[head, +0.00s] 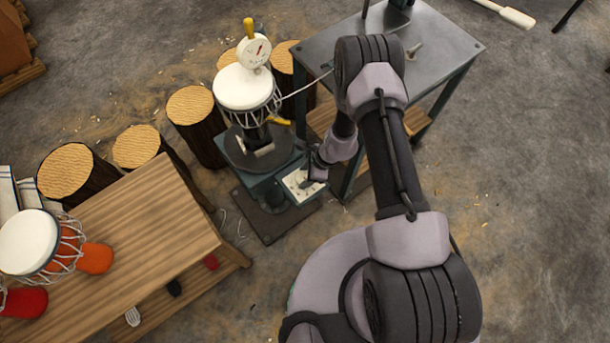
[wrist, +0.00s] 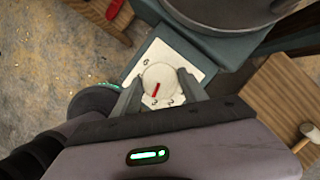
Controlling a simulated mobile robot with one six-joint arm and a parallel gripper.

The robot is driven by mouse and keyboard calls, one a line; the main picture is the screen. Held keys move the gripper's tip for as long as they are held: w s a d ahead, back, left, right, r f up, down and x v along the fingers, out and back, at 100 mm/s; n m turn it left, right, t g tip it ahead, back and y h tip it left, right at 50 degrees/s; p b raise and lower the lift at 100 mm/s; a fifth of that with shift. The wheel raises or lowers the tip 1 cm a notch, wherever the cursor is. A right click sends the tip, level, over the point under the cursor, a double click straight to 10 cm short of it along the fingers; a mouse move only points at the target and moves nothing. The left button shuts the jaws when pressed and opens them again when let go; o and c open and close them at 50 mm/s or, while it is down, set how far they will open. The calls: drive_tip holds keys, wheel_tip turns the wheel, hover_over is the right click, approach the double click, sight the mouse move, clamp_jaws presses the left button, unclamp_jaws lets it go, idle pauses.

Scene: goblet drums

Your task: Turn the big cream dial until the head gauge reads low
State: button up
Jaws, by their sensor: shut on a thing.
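The cream dial (wrist: 160,77) sits on a white plate (wrist: 149,54) with dark numerals. Its red pointer (wrist: 155,90) points down and slightly left in the wrist view. My gripper (wrist: 159,88) has one finger on each side of the dial and is shut on it. In the head view, my gripper (head: 308,179) is at the white plate (head: 297,187) and hides most of the dial. The round white head gauge (head: 254,51) stands on the goblet drum's white head (head: 243,87); its needle is too small to read surely.
The drum stands on a dark turntable stand (head: 262,158). Log stools (head: 196,107) are behind it. A wooden bench (head: 150,240) with another drum (head: 28,242) is at left. A grey metal table (head: 440,45) stands close behind my arm.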

drive_tip(key=m+b, duration=0.1)
drive_tip(key=b, duration=0.1)
drive_tip(key=m+t+b, duration=0.1)
drive_tip(key=m+b, duration=0.1)
drive_tip(key=b, duration=0.1)
drive_tip(key=shift+s+f+m+t+b, duration=0.1)
drive_tip(key=shift+f+m+t+b, duration=0.2)
drive_tip(key=m+b, duration=0.1)
drive_tip(key=b, duration=0.1)
drive_tip(key=m+b, duration=0.2)
drive_tip(key=shift+s+a+r+t+h, duration=0.1)
drive_tip(key=shift+r+t+h, duration=0.1)
drive_tip(key=shift+t+h, duration=0.2)
drive_tip(key=shift+r, duration=0.1)
drive_tip(key=o, duration=1.3)
drive_tip(key=shift+o, duration=0.2)
drive_tip(key=p+v, duration=0.6)
drive_tip(key=v, duration=1.1)
drive_tip(key=shift+s+r, duration=0.2)
